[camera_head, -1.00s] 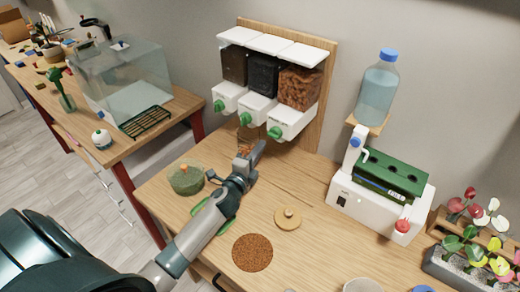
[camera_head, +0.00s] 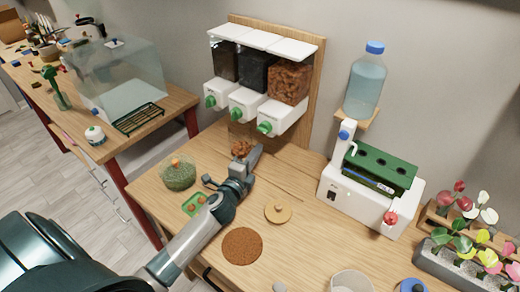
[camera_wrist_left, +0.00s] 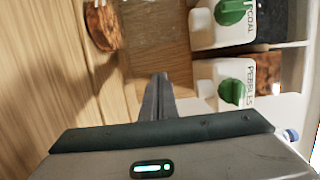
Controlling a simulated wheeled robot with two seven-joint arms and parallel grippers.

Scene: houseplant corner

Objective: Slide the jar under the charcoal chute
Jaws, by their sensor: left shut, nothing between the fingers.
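The jar (camera_head: 241,147) is clear glass with brown pieces in its bottom. It stands upright on the bench below the dispenser, near the middle chute; exact alignment is hard to tell. The charcoal chute (camera_head: 246,103), white with a green knob, is the middle one, under the black-filled bin. In the left wrist view the jar's brown contents (camera_wrist_left: 103,25) show at the top, beside the chute marked "COAL" (camera_wrist_left: 222,28). My left gripper (camera_head: 256,156) is shut and empty, low beside the jar's near right side. Contact with the jar is unclear. My right gripper is not in view.
The pebble chute (camera_head: 279,117) hangs above the gripper. A green-filled jar (camera_head: 178,175) and green tray (camera_head: 193,204) are left of my arm. A cork lid (camera_head: 278,212) and brown disc (camera_head: 241,246) lie nearer. A white machine (camera_head: 365,203) stands right.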

